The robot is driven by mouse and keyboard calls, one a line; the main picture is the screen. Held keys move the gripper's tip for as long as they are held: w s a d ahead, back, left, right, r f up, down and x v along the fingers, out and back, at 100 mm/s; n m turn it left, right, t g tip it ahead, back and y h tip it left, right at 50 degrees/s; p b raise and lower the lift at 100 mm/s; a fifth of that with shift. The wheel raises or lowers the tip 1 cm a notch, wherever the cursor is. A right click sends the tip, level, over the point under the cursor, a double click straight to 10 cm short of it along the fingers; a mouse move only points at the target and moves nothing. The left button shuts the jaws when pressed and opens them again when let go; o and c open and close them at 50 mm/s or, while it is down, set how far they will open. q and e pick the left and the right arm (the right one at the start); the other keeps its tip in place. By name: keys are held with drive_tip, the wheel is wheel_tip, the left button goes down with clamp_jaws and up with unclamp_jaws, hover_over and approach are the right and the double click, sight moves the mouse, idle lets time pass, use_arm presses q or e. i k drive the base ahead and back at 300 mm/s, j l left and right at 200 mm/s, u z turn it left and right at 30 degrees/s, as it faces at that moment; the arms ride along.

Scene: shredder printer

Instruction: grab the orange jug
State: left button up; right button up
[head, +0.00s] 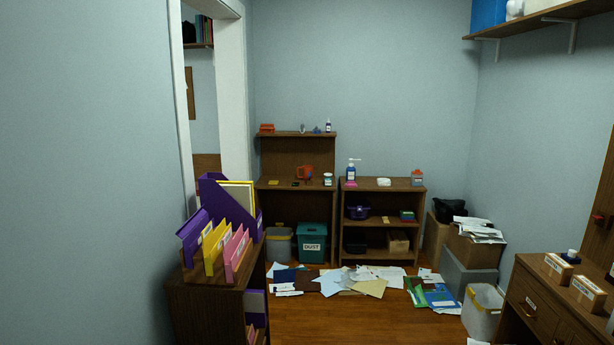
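An orange jug-like object (305,173) stands on the middle shelf of the brown open unit (297,154) against the back wall. It is small and far off, so its handle and spout are hard to make out. Dark small items and a white jar (327,180) are close to it on the same shelf. Neither of my grippers is in view.
A brown cabinet (215,305) with purple, yellow and pink files stands at the near left. Papers (345,280) are scattered on the wooden floor before the shelves. Boxes (473,250) and a bin (482,312) stand right. A drawer desk (545,310) fills the near right.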

sight(306, 169)
drive_tip(key=i+l+z, duration=0.15)
drive_tip(key=i+l, duration=0.25)
drive_tip(key=i+l+z, duration=0.15)
drive_tip(key=i+l, duration=0.15)
drive_tip(key=i, duration=0.15)
drive_tip(key=i+l, duration=0.1)
drive_tip(key=i, duration=0.75)
drive_tip(key=i+l, duration=0.1)
drive_tip(key=i, duration=0.8)
drive_tip(key=i+u, duration=0.1)
drive_tip(key=i, duration=0.75)
drive_tip(key=i+l, duration=0.15)
drive_tip(key=i, duration=0.7)
drive_tip(key=j+u, duration=0.05)
